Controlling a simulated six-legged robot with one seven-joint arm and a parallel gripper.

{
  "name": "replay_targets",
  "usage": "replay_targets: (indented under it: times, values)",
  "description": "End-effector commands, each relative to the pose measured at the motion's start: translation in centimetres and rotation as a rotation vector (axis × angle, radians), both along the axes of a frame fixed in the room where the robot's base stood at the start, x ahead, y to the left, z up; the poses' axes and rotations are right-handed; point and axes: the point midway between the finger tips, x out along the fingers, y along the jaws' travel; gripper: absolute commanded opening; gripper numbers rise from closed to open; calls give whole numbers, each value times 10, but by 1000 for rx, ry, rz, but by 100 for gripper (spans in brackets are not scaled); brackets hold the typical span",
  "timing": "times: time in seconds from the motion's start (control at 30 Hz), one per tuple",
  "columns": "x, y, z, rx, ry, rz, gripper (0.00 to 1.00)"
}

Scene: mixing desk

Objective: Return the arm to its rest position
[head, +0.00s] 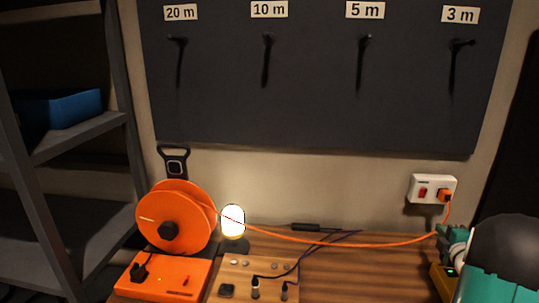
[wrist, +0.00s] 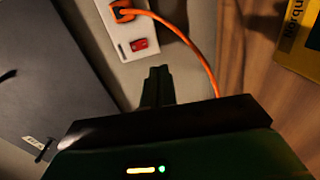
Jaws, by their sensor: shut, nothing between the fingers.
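My gripper (head: 447,234) is at the right end of the desk in the head view, in front of the wall and just below the white wall socket (head: 421,187). Its dark fingers (wrist: 158,75) are together and empty in the wrist view. An orange plug (head: 445,195) sits in the right side of the socket, beside a red switch (head: 422,192). The plug also shows in the wrist view (wrist: 122,12). An orange cable (head: 340,243) runs from the plug, close past my gripper, to the orange reel (head: 180,210) on the left.
The wooden desk (head: 350,275) holds an orange box (head: 165,278), a lit lamp (head: 232,220) and a board with small parts. A yellow box (head: 440,285), also in the wrist view (wrist: 296,50), stands close to my arm. A dark hook panel (head: 310,110) is behind, a shelf (head: 75,140) left.

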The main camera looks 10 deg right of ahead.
Motion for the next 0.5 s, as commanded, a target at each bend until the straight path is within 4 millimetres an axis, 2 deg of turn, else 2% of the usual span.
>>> replay_targets:
  times: [0.17,0.33,0.5]
  values:
    - [15,31,33,86,2,-52,0]
    - [22,91,75,280,17,-156,0]
    - [9,162,104,505,40,-256,0]
